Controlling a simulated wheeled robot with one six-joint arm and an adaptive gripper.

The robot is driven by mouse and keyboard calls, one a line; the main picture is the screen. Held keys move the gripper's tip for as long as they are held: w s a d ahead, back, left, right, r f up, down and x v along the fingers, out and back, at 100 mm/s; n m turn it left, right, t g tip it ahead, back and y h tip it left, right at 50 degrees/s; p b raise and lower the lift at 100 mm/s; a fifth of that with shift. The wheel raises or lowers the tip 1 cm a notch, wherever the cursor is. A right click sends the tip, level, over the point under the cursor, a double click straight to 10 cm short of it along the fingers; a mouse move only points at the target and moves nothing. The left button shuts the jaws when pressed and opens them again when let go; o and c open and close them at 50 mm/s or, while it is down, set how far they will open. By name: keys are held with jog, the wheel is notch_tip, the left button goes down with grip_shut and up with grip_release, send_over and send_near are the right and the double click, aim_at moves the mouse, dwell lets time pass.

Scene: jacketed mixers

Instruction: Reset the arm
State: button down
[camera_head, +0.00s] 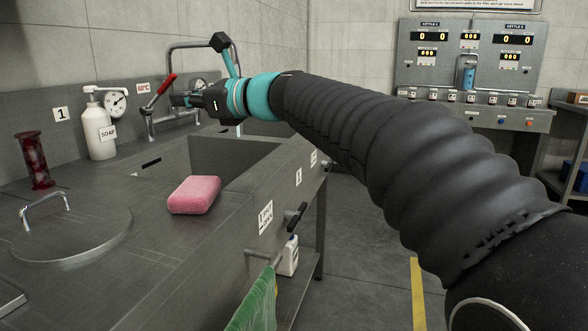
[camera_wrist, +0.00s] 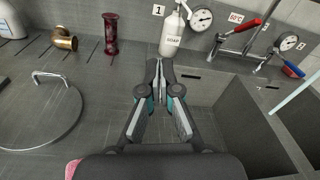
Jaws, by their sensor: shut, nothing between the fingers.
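My arm reaches across the head view from the lower right, in a ribbed black sleeve with teal joints. My gripper (camera_head: 190,101) is over the sink, in front of the tap with the red lever (camera_head: 166,84). In the wrist view my gripper (camera_wrist: 158,68) is shut, its fingertips together with nothing between them. The fingertips appear just below the white soap bottle (camera_wrist: 172,36) in that view; I cannot tell the gap to it.
The sink basin (camera_head: 236,158) lies under my gripper. A pink sponge (camera_head: 194,194), a round lid with a handle (camera_head: 72,232) and a dark red glass cylinder (camera_head: 35,160) are on the counter. A green cloth (camera_head: 254,305) hangs in front. A control panel (camera_head: 466,60) stands at the back.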

jog(key=s+d+f+n+h, duration=0.1)
jog(key=s+d+f+n, duration=0.1)
jog(key=d+f, duration=0.1)
jog(key=s+d+f+n+h, duration=0.1)
jog(key=s+d+f+h, duration=0.1)
jog(key=d+f, duration=0.1)
jog(key=s+d+f+n+h, duration=0.1)
jog(key=s+d+f+n, duration=0.1)
jog(key=d+f, duration=0.1)
jog(key=shift+d+f+n+h, duration=0.2)
jog(key=shift+d+n+h, duration=0.1)
jog(key=shift+d, duration=0.1)
jog(key=s+d+f+n+h, duration=0.5)
jog(key=s+d+f, duration=0.5)
jog(key=d+f, duration=0.2)
jog(key=s+d+f+n+h, duration=0.6)
jog(key=s+d+f+n, duration=0.2)
jog(key=d+f, duration=0.5)
jog(key=s, duration=0.2)
jog(key=shift+s+d+f+g, duration=0.25)
jog(key=shift+s+d+g, duration=0.05)
jog(key=shift+d+g, duration=0.1)
jog(key=c, duration=1.5)
grip_release()
jog(key=shift+s+d+f+n+h, duration=0.25)
jog(key=shift+s+f+n+h, duration=0.1)
jog(key=shift+n, duration=0.15)
jog(key=o, duration=0.4)
jog(key=shift+d+f, duration=0.1)
